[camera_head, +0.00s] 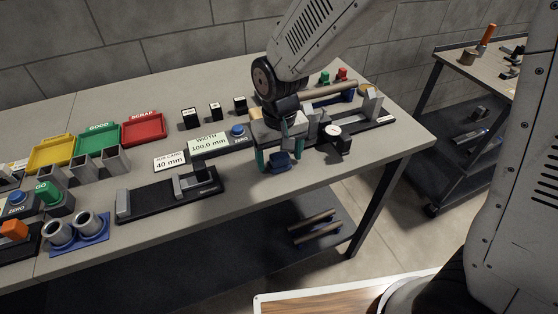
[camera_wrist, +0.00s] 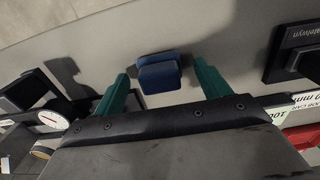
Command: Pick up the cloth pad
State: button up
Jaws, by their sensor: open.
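The cloth pad appears to be the blue block-like piece (camera_head: 279,161) on the bench top near its front edge. It also shows in the wrist view (camera_wrist: 158,73), at the upper middle, as a blue pad with a raised block. My gripper (camera_head: 280,160) is above the bench at the pad, with its green fingers apart. In the wrist view my gripper (camera_wrist: 166,84) has one finger on each side of the pad, with gaps between; the jaws are empty. I cannot tell the exact height of the fingertips above the bench.
A dial gauge fixture (camera_head: 333,131) stands close on the right. A width display (camera_head: 208,143) and a black slide fixture (camera_head: 172,195) are to the left. Yellow, green and red trays (camera_head: 145,130) sit farther left. The bench front edge is near.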

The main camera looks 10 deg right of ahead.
jog(key=c, duration=1.1)
jog(key=shift+c, duration=0.2)
